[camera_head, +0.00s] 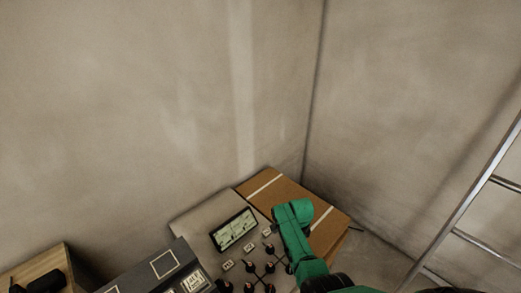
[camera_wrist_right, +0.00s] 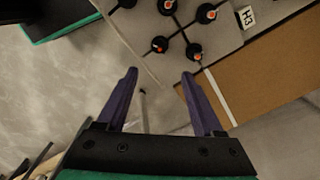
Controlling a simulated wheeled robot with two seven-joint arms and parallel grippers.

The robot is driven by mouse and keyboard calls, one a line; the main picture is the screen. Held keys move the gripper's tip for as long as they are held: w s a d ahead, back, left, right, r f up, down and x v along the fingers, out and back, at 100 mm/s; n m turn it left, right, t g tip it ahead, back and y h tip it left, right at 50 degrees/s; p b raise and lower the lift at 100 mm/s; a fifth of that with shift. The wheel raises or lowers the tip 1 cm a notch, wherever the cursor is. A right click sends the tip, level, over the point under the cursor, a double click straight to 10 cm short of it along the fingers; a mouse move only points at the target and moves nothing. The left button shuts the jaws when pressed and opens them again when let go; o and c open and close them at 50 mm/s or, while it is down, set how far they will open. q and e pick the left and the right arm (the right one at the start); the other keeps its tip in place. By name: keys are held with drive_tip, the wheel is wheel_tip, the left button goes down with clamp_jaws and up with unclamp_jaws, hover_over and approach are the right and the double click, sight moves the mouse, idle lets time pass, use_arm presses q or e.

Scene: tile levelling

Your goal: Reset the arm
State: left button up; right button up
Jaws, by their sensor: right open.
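My right arm (camera_head: 294,228) comes in from the bottom right in the head view, green, over the edge of a grey tiled panel (camera_head: 190,217). Its fingers are hidden there. In the right wrist view my right gripper (camera_wrist_right: 160,75) shows two purple fingers, spread apart with nothing between them. They point toward the near edge of the grey panel (camera_wrist_right: 225,37), which carries several black knobs with orange centres. My left gripper is not in the head view.
A brown cardboard box (camera_head: 283,194) with white strips lies beside the panel. A metal ladder (camera_head: 471,200) leans at the right. A dark case (camera_head: 158,267) and a wooden box (camera_head: 37,270) are at the lower left. Bare walls stand behind; floor (camera_wrist_right: 50,95) shows left of the fingers.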

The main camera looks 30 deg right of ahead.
drive_tip(key=s+a+f+n+h+b, duration=0.1)
drive_tip(key=s+a+f+n+b, duration=0.15)
drive_tip(key=s+f+n, duration=1.3)
drive_tip(key=s+a+f+n, duration=0.2)
drive_tip(key=s+f+n, duration=0.2)
drive_tip(key=s, duration=0.5)
drive_tip(key=s+a+f+n+t+y, duration=0.1)
drive_tip(key=s+a+f+n, duration=0.2)
drive_tip(key=s, duration=0.6)
wheel_tip(320, 180, down, 3)
drive_tip(key=n, duration=0.2)
drive_tip(key=shift+a+r+n, duration=0.2)
drive_tip(key=shift+a+n, duration=0.05)
drive_tip(key=shift+n, duration=0.1)
